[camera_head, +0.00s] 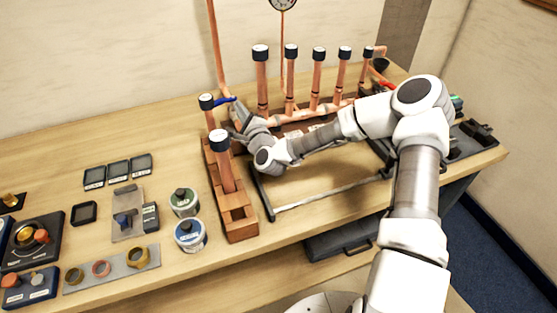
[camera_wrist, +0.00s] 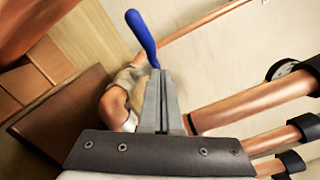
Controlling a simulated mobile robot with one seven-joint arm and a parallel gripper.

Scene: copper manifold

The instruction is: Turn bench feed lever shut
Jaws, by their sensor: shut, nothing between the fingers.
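A blue lever handle (camera_head: 225,100) sits on the copper pipework at the left end of the manifold (camera_head: 318,112); it is likely the bench feed lever. In the wrist view the handle (camera_wrist: 141,36) slants up just beyond my fingertips, with its lower end close to them. The valve body (camera_wrist: 120,95) is partly hidden behind the fingers. My gripper (camera_head: 235,110) is close beside the lever in the head view. Its fingers (camera_wrist: 161,72) are shut together with nothing between them. I cannot tell whether they touch the handle.
Several black-capped copper pipes (camera_head: 290,75) stand right of the lever. A wooden rack (camera_head: 238,222) with capped tubes stands in front of it. A red lever (camera_head: 386,84) is at the far right. Two round tins (camera_head: 190,235) stand left of the rack.

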